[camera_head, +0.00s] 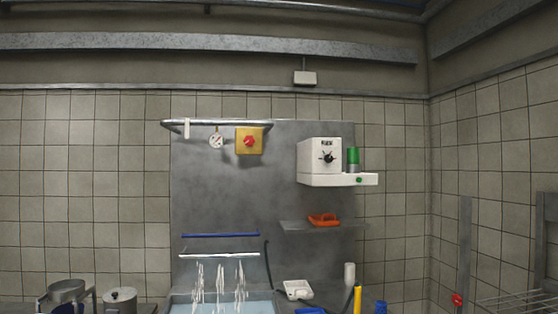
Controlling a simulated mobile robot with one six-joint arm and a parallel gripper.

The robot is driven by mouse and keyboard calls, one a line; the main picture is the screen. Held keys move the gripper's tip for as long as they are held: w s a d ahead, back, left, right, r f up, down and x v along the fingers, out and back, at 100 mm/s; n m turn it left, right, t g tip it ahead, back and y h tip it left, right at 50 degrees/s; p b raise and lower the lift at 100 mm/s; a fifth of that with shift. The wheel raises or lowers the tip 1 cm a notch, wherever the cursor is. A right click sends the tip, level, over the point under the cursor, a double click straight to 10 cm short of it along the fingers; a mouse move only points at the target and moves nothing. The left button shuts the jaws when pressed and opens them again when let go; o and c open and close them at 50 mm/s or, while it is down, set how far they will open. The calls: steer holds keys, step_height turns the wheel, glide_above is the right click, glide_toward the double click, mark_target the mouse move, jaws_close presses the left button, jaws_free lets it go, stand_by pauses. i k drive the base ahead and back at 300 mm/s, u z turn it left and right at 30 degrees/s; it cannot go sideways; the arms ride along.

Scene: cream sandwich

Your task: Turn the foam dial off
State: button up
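A white wall box (318,155) is mounted at the upper right of a grey metal panel. A black dial (327,158) sits on its front under a small dark label too blurred to read for certain. The dial's pointer setting is too small to tell. A red knob on a yellow square box (249,140) is on the same panel, to the left. I cannot confirm from the lettering which one is the foam dial. My gripper and arm are not in view.
A green-topped cylinder (353,158) stands on the white box's ledge. A round gauge (216,141) hangs from a pipe rail (205,123). An orange handled item (323,220) lies on a shelf below. White streams fall over a basin (222,304). Metal pots (120,299) stand lower left.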

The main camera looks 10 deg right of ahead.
mark_target(328, 158)
steer(key=i, duration=1.25)
steer(key=z, duration=0.8)
steer(key=i, duration=0.5)
steer(key=z, duration=0.3)
steer(key=k, duration=0.7)
steer(key=z, duration=0.2)
steer(key=i, duration=0.7)
